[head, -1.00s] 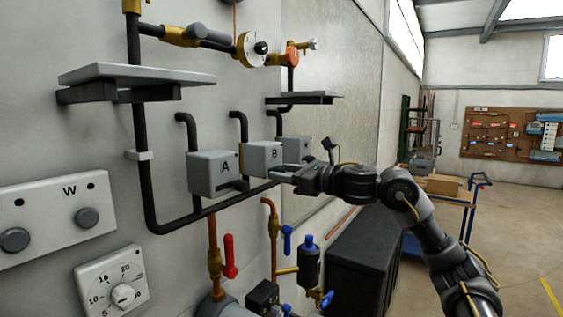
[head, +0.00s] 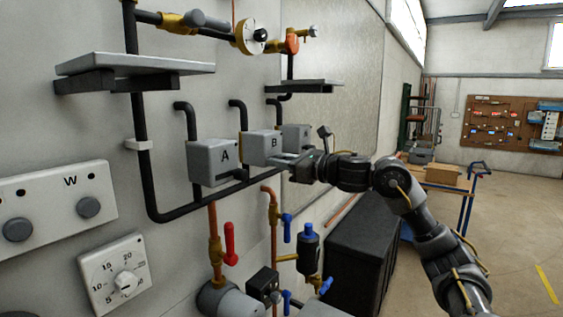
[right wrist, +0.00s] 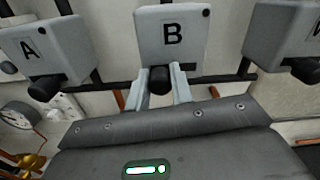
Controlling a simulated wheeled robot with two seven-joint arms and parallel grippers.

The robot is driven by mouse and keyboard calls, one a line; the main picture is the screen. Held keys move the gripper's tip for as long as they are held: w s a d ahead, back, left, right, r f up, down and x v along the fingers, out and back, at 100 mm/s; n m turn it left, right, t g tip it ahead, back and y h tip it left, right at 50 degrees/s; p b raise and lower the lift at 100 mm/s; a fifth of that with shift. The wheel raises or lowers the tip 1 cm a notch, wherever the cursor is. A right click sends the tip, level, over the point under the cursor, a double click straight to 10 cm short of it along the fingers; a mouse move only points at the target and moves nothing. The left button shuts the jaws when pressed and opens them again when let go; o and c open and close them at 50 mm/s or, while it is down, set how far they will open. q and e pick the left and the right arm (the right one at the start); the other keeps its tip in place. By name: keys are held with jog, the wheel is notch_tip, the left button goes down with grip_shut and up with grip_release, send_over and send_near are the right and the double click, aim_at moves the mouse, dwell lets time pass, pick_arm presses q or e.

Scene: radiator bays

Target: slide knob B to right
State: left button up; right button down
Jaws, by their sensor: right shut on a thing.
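Box B (head: 259,147) is a grey box on the wall rail, marked with a black B. It also shows at the middle of the right wrist view (right wrist: 171,28). Its black knob B (right wrist: 160,79) sticks out at the box's lower edge, towards the left end of a dark slot there. My right gripper (right wrist: 160,86) has one finger on each side of the knob and is shut on it. In the head view the right gripper (head: 282,160) reaches box B from the right and hides the knob. My left gripper is not in view.
Box A (head: 213,160) is left of box B, with its own black knob (right wrist: 44,88). A third grey box (head: 296,136) is to the right, close by. Black pipes run around the boxes; a red lever (head: 230,244) and blue valves lie below. A shelf (head: 134,65) is above.

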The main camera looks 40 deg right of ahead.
jog(key=d, duration=0.2)
jog(key=w+d, duration=0.1)
jog(key=shift+d+r, duration=0.1)
jog(key=shift+d, duration=0.25)
jog(key=c, duration=1.5)
grip_release()
jog(key=o, duration=0.3)
jog(key=shift+w+d, duration=0.1)
jog(key=shift+d, duration=0.05)
jog(key=shift+b, duration=0.3)
jog(key=b+v, duration=0.8)
jog(key=v, duration=0.3)
